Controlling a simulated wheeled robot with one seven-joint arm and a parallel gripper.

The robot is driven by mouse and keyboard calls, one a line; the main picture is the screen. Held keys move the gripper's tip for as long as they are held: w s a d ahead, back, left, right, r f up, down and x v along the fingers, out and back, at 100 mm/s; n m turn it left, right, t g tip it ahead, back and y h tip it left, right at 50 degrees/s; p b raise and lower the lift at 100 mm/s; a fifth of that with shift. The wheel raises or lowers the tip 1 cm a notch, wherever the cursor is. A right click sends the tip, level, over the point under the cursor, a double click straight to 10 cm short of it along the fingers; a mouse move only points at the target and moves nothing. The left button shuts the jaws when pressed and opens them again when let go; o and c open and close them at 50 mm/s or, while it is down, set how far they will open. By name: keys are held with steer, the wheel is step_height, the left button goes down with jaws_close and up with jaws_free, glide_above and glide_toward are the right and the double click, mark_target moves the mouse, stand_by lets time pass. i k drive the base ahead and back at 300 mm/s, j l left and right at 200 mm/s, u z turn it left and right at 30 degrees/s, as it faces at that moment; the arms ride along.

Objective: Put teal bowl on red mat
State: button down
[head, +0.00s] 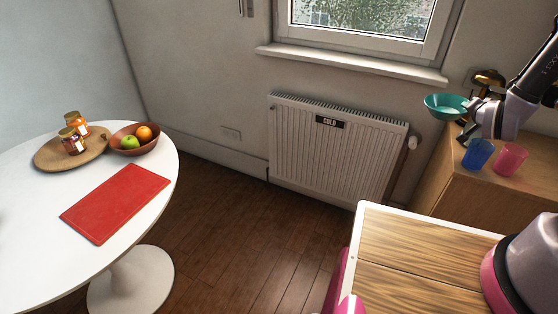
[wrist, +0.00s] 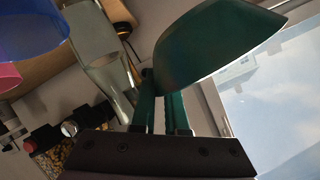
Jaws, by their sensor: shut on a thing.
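The teal bowl (head: 447,106) is at the right in the head view, held in the air above the left end of the wooden cabinet. My gripper (head: 470,118) is shut on the bowl's near right side. In the wrist view the bowl (wrist: 215,48) fills the upper middle, and my gripper's fingers (wrist: 162,100) meet its edge. The red mat (head: 116,203) lies flat and bare on the white round table at the left, far from my gripper.
A blue cup (head: 477,154) and a pink cup (head: 510,159) stand on the wooden cabinet (head: 480,188) below my gripper. The white table (head: 30,230) also holds a fruit bowl (head: 134,148) and a round board (head: 48,157) with jars. Open floor (head: 235,225) lies between.

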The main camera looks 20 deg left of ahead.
mark_target(117, 198)
steer(key=i+j+u, duration=0.1)
steer(key=u, duration=0.35)
steer(key=i+u, duration=0.25)
steer(key=u, duration=0.2)
steer(key=i+u, duration=0.2)
steer(key=u, duration=0.25)
steer(key=i+l+u, duration=0.15)
steer(key=u, duration=0.3)
steer(key=i+l+u, duration=0.15)
steer(key=u, duration=0.3)
